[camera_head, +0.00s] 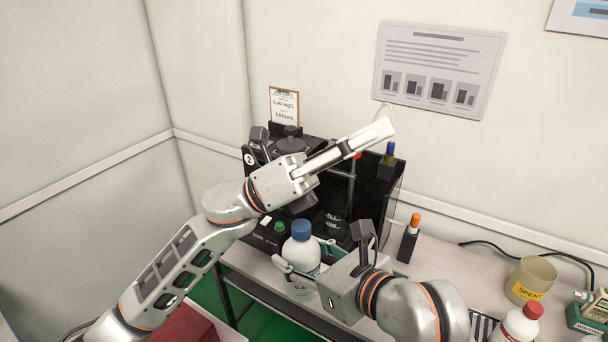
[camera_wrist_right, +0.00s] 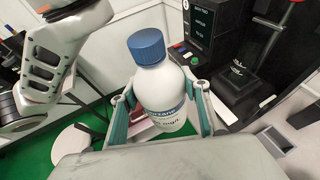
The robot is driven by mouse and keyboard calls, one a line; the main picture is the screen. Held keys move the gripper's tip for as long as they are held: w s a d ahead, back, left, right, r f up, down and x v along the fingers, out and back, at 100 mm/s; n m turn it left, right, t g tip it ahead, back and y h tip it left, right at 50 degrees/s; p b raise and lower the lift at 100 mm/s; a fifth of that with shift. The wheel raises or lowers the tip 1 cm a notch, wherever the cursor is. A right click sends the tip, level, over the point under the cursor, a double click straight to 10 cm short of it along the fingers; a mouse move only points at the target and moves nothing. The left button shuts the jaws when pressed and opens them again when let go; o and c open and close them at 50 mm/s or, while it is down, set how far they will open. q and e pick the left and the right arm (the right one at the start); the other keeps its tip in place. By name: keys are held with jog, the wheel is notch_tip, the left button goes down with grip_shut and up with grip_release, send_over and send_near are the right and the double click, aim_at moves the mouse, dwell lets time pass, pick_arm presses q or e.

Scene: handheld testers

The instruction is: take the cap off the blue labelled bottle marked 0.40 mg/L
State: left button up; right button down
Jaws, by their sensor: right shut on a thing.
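A white bottle (camera_head: 301,256) with a blue cap (camera_head: 301,229) stands upright between the fingers of my right gripper (camera_head: 303,266). The right wrist view shows the right gripper (camera_wrist_right: 160,92) shut on the body of the bottle (camera_wrist_right: 165,88), one finger on each side. The blue cap (camera_wrist_right: 146,46) sits on the neck, clear of the fingers. The label has blue print, partly legible and tilted. My left gripper (camera_head: 386,128) is up and to the right of the bottle, in front of the black instrument, away from the cap. It shows edge-on, so its opening is hidden.
A black instrument (camera_head: 390,190) stands behind the bottle. On the bench at right are an orange-topped holder (camera_head: 408,240), a beaker marked SPENT (camera_head: 531,278) and a red-capped bottle (camera_head: 518,326).

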pick_arm(q)
jog(key=s+d+m+g+y, duration=0.5)
jog(key=m+g, duration=0.1)
jog(key=m, duration=0.4)
jog(key=m+t+y, duration=0.7)
jog(key=m+y, duration=0.8)
jog(key=y, duration=0.5)
send_over(304, 224)
notch_tip(304, 224, down, 7)
jog(key=shift+d, duration=0.1)
jog(key=shift+f, duration=0.15)
notch_tip(304, 224, down, 8)
jog(key=shift+r, duration=0.25)
